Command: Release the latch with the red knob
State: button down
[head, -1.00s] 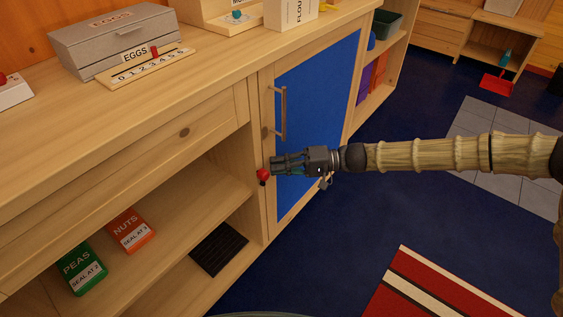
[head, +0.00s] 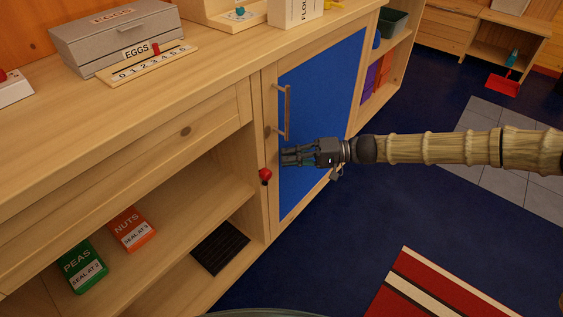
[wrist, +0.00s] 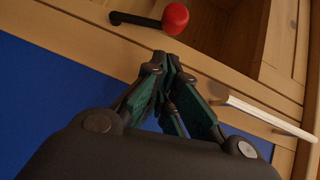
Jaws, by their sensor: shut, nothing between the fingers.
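The red knob (head: 265,176) sits on the wooden frame at the left edge of the blue cabinet door (head: 318,120). In the wrist view the red knob (wrist: 175,18) is the end of a short dark lever (wrist: 135,19) lying across the wood. My gripper (head: 284,157) is shut and empty. It is in front of the door's lower left part, just right of the knob and apart from it. In the wrist view the fingertips (wrist: 167,62) are below the knob, with a gap between.
A vertical door handle (head: 287,112) is just above my gripper. Open shelves at the left hold a green PEAS box (head: 81,268) and an orange NUTS box (head: 130,229). The counter above holds a grey EGGS box (head: 118,38).

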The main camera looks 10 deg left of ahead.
jog(key=f+p+v, duration=0.1)
jog(key=p+v, duration=0.1)
jog(key=v, duration=0.8)
jog(key=shift+r, duration=0.3)
jog(key=shift+d, duration=0.1)
